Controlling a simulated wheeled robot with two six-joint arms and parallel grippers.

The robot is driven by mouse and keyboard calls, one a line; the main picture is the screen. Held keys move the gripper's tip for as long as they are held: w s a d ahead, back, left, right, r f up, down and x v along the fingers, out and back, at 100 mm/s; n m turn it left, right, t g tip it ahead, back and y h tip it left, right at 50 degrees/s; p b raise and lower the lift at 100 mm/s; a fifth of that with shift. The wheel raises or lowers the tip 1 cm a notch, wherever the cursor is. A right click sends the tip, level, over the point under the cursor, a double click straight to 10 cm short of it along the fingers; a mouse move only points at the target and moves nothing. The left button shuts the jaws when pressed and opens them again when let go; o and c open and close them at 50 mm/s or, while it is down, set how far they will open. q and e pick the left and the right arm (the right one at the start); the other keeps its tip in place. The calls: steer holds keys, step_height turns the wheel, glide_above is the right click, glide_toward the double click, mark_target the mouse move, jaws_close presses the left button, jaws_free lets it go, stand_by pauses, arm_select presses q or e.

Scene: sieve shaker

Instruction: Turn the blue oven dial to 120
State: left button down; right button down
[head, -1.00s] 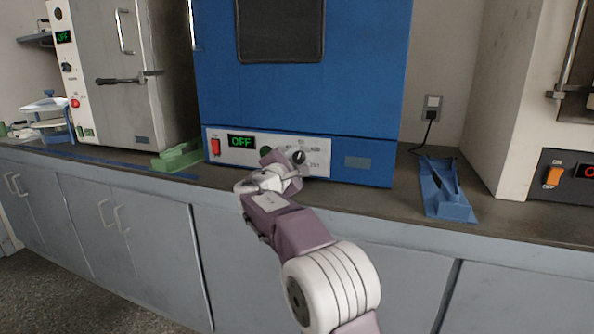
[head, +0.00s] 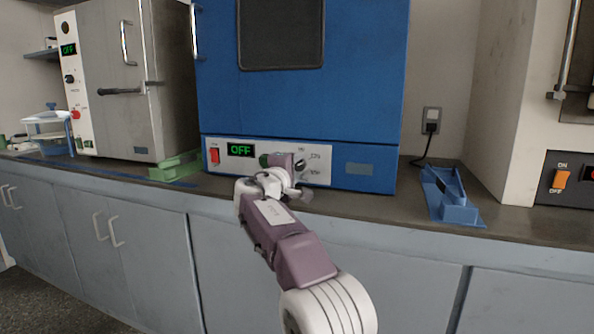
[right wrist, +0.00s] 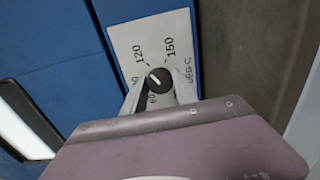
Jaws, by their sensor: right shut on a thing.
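The blue oven (head: 300,105) stands on the counter with a white control panel along its lower front. Its black dial (right wrist: 159,80) sits on that panel, with 120 and 150 printed beyond it in the right wrist view and a 60 on the near side. A short white mark shows on the dial; its exact reading is hard to tell. In the head view the dial (head: 300,165) is partly covered by my right gripper. My right gripper (right wrist: 160,92) is shut on the dial, one finger on each side. My left gripper is not in view.
The oven's display (head: 240,150) reads OFF, beside a red switch (head: 214,155). A green holder (head: 176,165) lies to the left, a blue holder (head: 450,197) to the right.

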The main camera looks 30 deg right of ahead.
stand_by(0.5)
steer(key=c, duration=1)
jaws_free()
steer(key=shift+o, duration=0.2)
steer(key=v, duration=0.9)
